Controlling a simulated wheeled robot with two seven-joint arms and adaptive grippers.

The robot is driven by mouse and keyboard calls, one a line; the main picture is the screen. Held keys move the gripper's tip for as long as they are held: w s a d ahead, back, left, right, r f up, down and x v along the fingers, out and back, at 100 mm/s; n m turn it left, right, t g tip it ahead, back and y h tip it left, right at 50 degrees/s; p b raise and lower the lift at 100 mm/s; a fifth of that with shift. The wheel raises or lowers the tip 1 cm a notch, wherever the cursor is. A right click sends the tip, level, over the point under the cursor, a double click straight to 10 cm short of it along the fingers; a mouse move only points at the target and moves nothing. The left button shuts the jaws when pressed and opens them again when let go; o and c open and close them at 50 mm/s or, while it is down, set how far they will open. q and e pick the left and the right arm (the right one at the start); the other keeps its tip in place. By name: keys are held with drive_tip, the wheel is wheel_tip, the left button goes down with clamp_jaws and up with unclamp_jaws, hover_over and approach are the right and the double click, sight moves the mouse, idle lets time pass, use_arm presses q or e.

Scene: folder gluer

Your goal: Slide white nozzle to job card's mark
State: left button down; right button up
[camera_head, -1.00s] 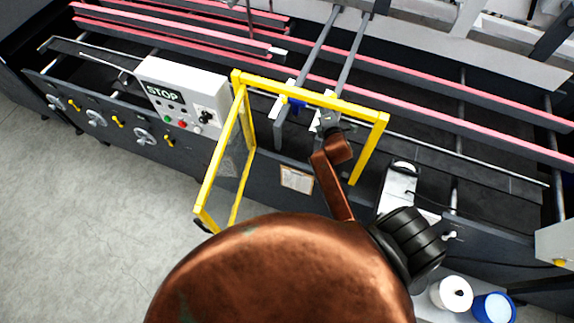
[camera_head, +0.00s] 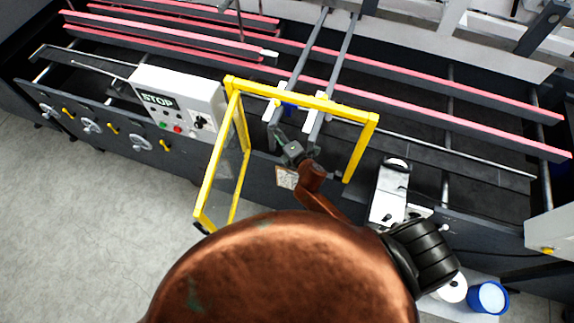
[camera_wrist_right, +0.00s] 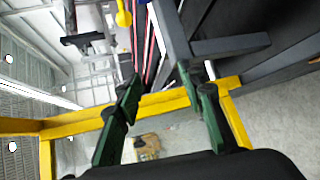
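Two grey bars reach through the yellow guard frame (camera_head: 300,98), with white pieces on their near ends, one on the left bar (camera_head: 270,110) and one on the right bar (camera_head: 315,122). I cannot tell which is the white nozzle; its mark is too small to see. The job card (camera_head: 286,178) is on the dark front panel, partly covered by my right arm. My right gripper (camera_head: 280,135) is near the bars' lower ends. In the right wrist view its green fingers (camera_wrist_right: 162,78) are apart, a grey bar end close to the right fingertip. My left gripper is not visible.
The yellow guard door (camera_head: 222,165) stands open to the left of my arm. A STOP control box (camera_head: 180,100) is farther left. A white device (camera_head: 390,190) is to the right, with a blue-rimmed tub (camera_head: 488,297) below. Red-edged rails (camera_head: 430,85) run behind.

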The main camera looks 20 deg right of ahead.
drive_tip(key=s+f+m+g+b, duration=0.1)
drive_tip(key=s+f, duration=0.1)
drive_tip(key=f, duration=0.6)
drive_tip(key=s+f+m+g+b, duration=0.1)
drive_tip(key=s+f, duration=0.2)
drive_tip(key=f, duration=0.6)
drive_tip(key=shift+s+a+m+g, duration=0.2)
drive_tip(key=shift+a+m+g, duration=0.1)
drive_tip(key=shift+g, duration=0.1)
